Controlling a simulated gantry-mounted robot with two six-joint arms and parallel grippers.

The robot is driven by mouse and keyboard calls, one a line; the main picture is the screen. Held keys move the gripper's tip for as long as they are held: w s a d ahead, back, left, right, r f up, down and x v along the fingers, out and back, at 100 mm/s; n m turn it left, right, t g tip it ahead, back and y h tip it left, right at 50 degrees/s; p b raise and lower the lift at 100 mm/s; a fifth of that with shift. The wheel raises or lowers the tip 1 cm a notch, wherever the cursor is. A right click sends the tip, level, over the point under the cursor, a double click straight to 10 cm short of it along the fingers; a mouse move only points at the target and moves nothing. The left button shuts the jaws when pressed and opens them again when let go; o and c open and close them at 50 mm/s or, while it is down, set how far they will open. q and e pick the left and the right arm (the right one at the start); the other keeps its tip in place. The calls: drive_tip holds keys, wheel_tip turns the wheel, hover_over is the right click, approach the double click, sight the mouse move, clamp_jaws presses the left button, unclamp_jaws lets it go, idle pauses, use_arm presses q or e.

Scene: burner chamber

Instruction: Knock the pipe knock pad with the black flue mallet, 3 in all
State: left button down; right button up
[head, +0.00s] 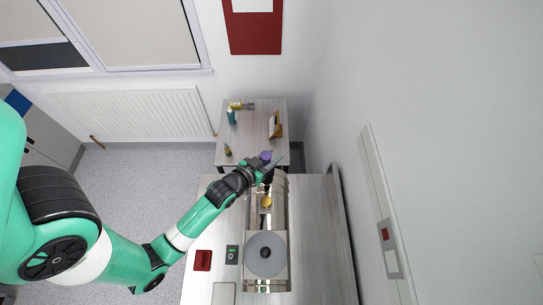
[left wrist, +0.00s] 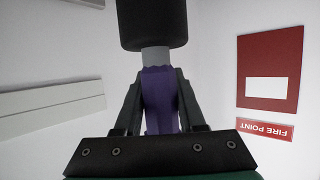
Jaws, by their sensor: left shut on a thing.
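My left gripper (head: 263,167) is shut on the purple handle of the black flue mallet (head: 266,155). In the left wrist view the mallet's black head (left wrist: 152,24) stands beyond the fingertips on a grey neck, above the purple grip (left wrist: 160,100) between the two fingers. In the head view the gripper is over the far end of the shiny metal burner chamber (head: 280,215), and the mallet head is hard to make out. A small yellow round piece (head: 266,201) sits on the chamber, nearer than the gripper; I cannot tell whether it is the knock pad. My right gripper is not in view.
A grey disc (head: 265,254) lies on the chamber's near part. A red tray (head: 203,260) and a dark green box (head: 232,254) are on the bench to its left. A small table (head: 252,133) with bottles stands behind. Bare bench (head: 318,240) lies right of the chamber.

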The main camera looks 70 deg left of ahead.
use_arm(q)
drive_tip(key=shift+r, duration=0.2)
wheel_tip(320, 180, down, 4)
drive_tip(key=b, duration=0.3)
drive_tip(key=shift+r, duration=0.1)
wheel_tip(320, 180, up, 5)
drive_tip(key=p, duration=0.5)
drive_tip(key=shift+r, duration=0.15)
drive_tip(key=d+m+t+h, duration=0.1)
drive_tip(key=d+m+h, duration=0.4)
drive_tip(key=d, duration=1.4)
drive_tip(key=shift+m+t+h, duration=0.4)
drive_tip(key=shift+h, duration=0.3)
